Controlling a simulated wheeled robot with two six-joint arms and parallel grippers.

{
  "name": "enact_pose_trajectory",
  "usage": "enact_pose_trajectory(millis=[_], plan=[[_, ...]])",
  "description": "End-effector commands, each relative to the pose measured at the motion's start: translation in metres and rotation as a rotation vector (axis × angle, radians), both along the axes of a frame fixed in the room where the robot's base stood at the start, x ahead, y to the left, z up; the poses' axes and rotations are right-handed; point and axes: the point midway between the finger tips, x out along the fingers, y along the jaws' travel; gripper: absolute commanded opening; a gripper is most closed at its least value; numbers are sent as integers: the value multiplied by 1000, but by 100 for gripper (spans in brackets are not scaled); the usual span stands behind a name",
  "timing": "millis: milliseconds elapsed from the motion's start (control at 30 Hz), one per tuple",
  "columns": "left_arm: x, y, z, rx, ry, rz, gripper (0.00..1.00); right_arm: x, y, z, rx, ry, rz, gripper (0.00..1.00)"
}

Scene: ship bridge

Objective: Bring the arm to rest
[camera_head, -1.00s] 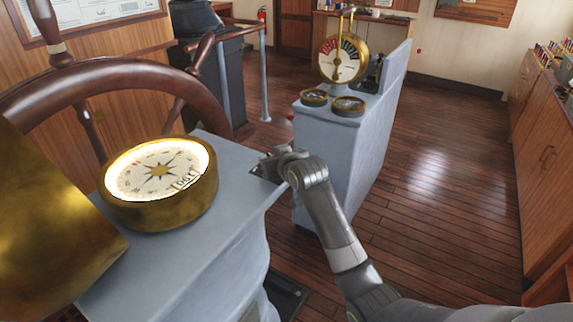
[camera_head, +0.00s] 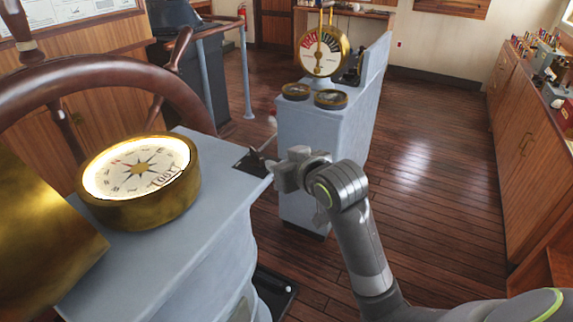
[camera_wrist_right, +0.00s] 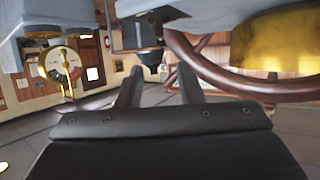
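My right arm comes in from the lower right in the head view. Its gripper (camera_head: 284,174) is just off the right edge of the pale blue wheel console (camera_head: 215,215), near a black plate (camera_head: 250,164) with a small lever on the console top. In the right wrist view, the two dark fingers (camera_wrist_right: 158,82) stand apart with nothing held between them. The console and the wooden wheel (camera_wrist_right: 250,85) appear upside down there. My left gripper is not in view.
A brass compass (camera_head: 140,180) and the ship's wheel (camera_head: 95,85) are at left. A second pedestal (camera_head: 315,150) with a brass telegraph dial (camera_head: 322,52) stands beyond the gripper. Wooden cabinets (camera_head: 525,150) line the right. Open plank floor (camera_head: 420,190) lies between.

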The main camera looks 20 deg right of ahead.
Motion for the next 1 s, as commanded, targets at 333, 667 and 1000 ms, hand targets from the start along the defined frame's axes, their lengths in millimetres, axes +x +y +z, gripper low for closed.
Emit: enact_pose_trajectory(millis=[333,667,1000], plan=[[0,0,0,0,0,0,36,-14,-1,6,0,0,1,34],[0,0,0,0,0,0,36,-14,-1,6,0,0,0,34],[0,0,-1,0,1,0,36,16,-23,-94,8,156,-58,34]])
